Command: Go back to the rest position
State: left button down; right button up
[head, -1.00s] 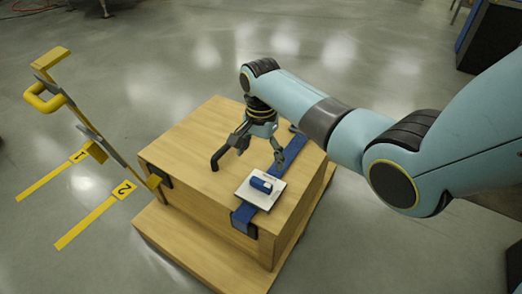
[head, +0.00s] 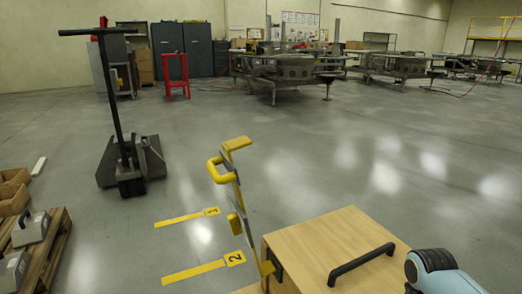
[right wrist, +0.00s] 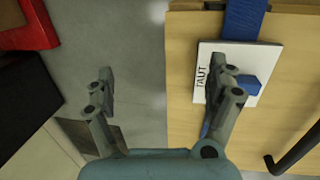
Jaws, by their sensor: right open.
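My right gripper (right wrist: 160,95) shows in the right wrist view, its two fingers spread apart with nothing between them. It is above the edge of the wooden box, with one finger over bare floor and the other over the white plate marked TAUT (right wrist: 203,75). A blue piece (right wrist: 246,84) sits on the plate, and a blue strap (right wrist: 243,20) runs over the box. In the head view the wooden box (head: 325,242) is at the bottom right, with a black handle (head: 361,264) on top. Only a rounded part of my right arm shows there. My left gripper is in neither view.
A yellow-handled stand (head: 230,180) rises beside the box. Yellow floor strips marked 1 (head: 187,216) and 2 (head: 203,268) lie to its left. A dark pallet truck (head: 130,160) stands farther left, near a pallet (head: 45,255). Open floor lies beyond the box.

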pick_arm(q)
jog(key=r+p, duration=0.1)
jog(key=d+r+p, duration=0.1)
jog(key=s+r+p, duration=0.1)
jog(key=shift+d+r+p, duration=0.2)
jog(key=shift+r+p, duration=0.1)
jog(key=shift+p, duration=0.05)
pick_arm(e)
jog(key=s+f+n+t, duration=0.1)
jog(key=s+f+n, duration=0.3)
jog(key=s, duration=0.9)
jog(key=s+f+n, duration=0.5)
jog(key=s+f, duration=0.2)
jog(key=s, duration=0.6)
jog(key=s+f+n+t+h, duration=0.1)
jog(key=s+f+n, duration=0.3)
jog(key=s, duration=0.9)
notch_tip(320, 180, down, 2)
jog(key=shift+s+d+f+n+t, duration=0.2)
jog(key=shift+d+n+t, duration=0.1)
jog(key=shift+n, duration=0.1)
